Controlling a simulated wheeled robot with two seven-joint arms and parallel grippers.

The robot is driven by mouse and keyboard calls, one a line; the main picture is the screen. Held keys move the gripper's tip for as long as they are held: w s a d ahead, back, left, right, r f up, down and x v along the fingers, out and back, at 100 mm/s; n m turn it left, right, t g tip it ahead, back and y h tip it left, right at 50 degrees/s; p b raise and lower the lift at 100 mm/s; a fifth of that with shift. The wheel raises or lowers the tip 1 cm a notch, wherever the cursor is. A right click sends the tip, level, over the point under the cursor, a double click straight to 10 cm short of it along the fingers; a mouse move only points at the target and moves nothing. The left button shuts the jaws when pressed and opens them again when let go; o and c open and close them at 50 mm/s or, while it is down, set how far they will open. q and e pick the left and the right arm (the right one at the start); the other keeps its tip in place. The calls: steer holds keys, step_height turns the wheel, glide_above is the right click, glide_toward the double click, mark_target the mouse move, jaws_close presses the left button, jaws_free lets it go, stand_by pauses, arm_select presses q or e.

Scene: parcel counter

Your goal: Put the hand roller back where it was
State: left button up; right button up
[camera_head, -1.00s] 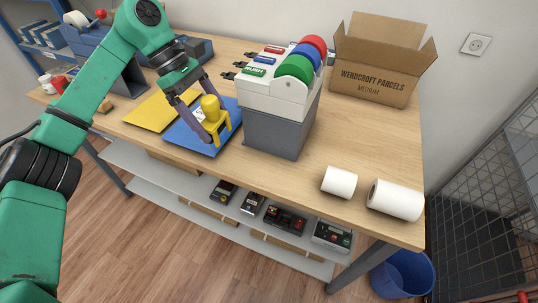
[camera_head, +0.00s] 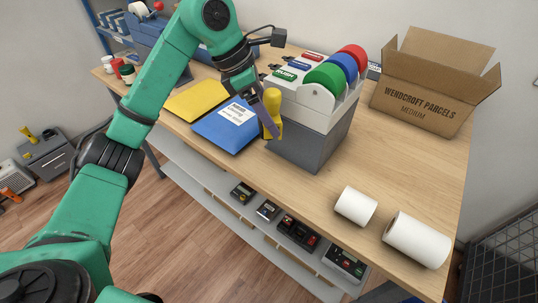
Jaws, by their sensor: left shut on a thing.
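The yellow hand roller (camera_head: 273,103) is upright in my left gripper (camera_head: 270,126), whose fingers are shut on it. The roller is just right of the blue mailer (camera_head: 222,139) and close in front of the left side of the grey-and-white label dispenser (camera_head: 305,142). The gripper's fingers cover part of the roller. I cannot tell whether its lower end touches the table or the dispenser. The blue mailer lies flat with a white label on it. My right gripper is not in view.
The dispenser holds green, blue and red rolls. A yellow mailer (camera_head: 199,99) lies behind the blue one. An open cardboard box (camera_head: 419,103) stands at the back right. Two white paper rolls (camera_head: 356,205) lie near the front edge. The table (camera_head: 398,170) is clear between box and rolls.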

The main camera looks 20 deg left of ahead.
arm_select(q)
step_height(320, 180, down, 13)
steer(key=shift+r+p, duration=0.1)
steer(key=shift+p, duration=0.55)
steer(key=shift+s+f+b, duration=0.15)
steer(key=shift+f+b, duration=0.55)
steer(key=shift+f, duration=0.05)
steer(key=c, duration=0.3)
steer(key=o, duration=1.5)
steer(key=shift+f, duration=0.1)
steer(key=shift+w+a, duration=0.1)
steer(key=shift+w, duration=0.1)
steer(key=shift+r, duration=0.25)
steer(key=shift+r+p, duration=0.6)
steer(key=shift+p, duration=0.2)
steer(key=b+v, duration=0.1)
steer(key=v, duration=1.1)
steer(key=shift+b, duration=0.4)
